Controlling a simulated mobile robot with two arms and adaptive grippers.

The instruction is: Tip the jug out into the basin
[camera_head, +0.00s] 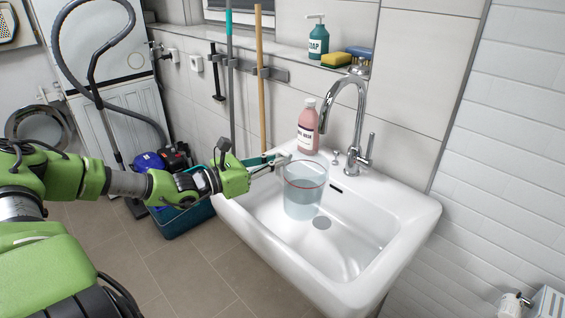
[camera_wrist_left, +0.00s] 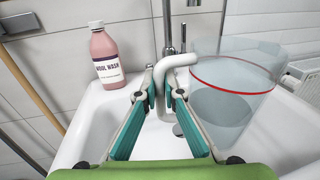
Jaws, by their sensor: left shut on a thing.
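The clear jug (camera_head: 304,195) with a red line below its rim is over the white basin (camera_head: 385,205). It looks about upright, and bluish water shows inside it. It also shows at the right of the left wrist view (camera_wrist_left: 235,90). My left gripper (camera_head: 281,161) comes in from the left and is shut on the jug's pale handle (camera_wrist_left: 178,62). In the left wrist view the teal fingers (camera_wrist_left: 160,85) meet at the handle. Whether the jug's bottom touches the basin is unclear. My right gripper is not in view.
A pink wool wash bottle (camera_head: 308,130) stands on the basin's back ledge, left of the chrome tap (camera_head: 352,110). The soap bottle (camera_head: 317,40) and sponges are on the shelf above. A teal tub (camera_head: 185,218) is on the floor left of the basin. The basin's right side is clear.

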